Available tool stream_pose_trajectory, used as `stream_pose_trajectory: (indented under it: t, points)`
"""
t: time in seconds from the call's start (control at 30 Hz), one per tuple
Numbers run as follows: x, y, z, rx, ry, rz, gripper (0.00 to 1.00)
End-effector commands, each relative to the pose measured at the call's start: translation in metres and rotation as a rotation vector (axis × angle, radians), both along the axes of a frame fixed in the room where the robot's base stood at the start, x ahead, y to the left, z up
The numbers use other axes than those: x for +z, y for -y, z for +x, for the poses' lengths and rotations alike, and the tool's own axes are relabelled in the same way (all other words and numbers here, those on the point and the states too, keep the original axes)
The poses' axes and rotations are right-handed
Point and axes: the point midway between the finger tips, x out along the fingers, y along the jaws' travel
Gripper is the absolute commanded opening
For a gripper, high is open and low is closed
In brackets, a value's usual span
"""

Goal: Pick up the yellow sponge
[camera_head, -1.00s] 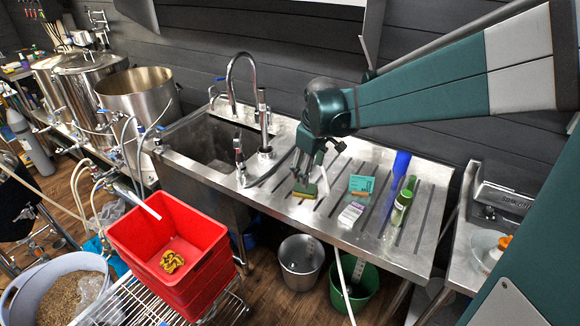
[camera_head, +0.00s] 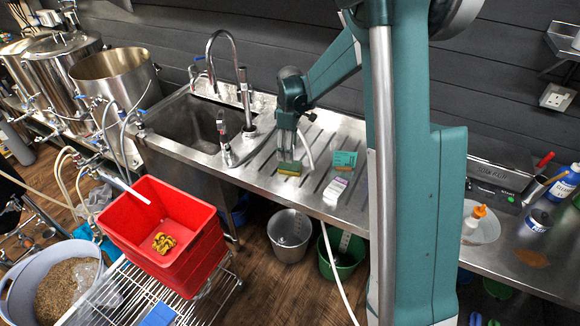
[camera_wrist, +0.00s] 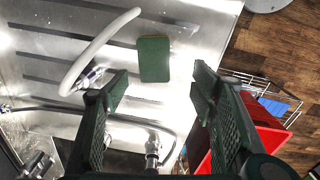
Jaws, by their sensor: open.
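The yellow sponge (camera_head: 289,173) lies on the ribbed steel drainboard with its green scouring side up and a yellow layer below. In the wrist view the green face of the sponge (camera_wrist: 154,60) shows beyond my fingertips, roughly between them. My gripper (camera_head: 287,154) points down right over the sponge in the head view. In the wrist view my gripper (camera_wrist: 161,88) has its two fingers wide apart with nothing between them. From the head view I cannot tell whether the fingertips touch the sponge.
A green-and-white box (camera_head: 344,160) and a white block (camera_head: 335,191) stand right of the sponge. The faucet (camera_head: 243,95) and a curved white hose (camera_wrist: 97,48) are close by. A red crate (camera_head: 120,222) holds a crumpled yellow item (camera_head: 163,243). My arm hides the drainboard's right part.

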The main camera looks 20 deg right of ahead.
Motion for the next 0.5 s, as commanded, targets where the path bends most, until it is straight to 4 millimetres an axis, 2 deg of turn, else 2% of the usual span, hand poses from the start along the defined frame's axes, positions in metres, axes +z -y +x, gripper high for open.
stream_pose_trajectory:
  t: [0.2, 0.5]
  points:
    - [-0.021, 0.003, 0.014, 0.046, -0.028, 0.001, 0.57]
    - [-0.027, 0.004, 0.017, 0.059, -0.035, 0.002, 0.57]
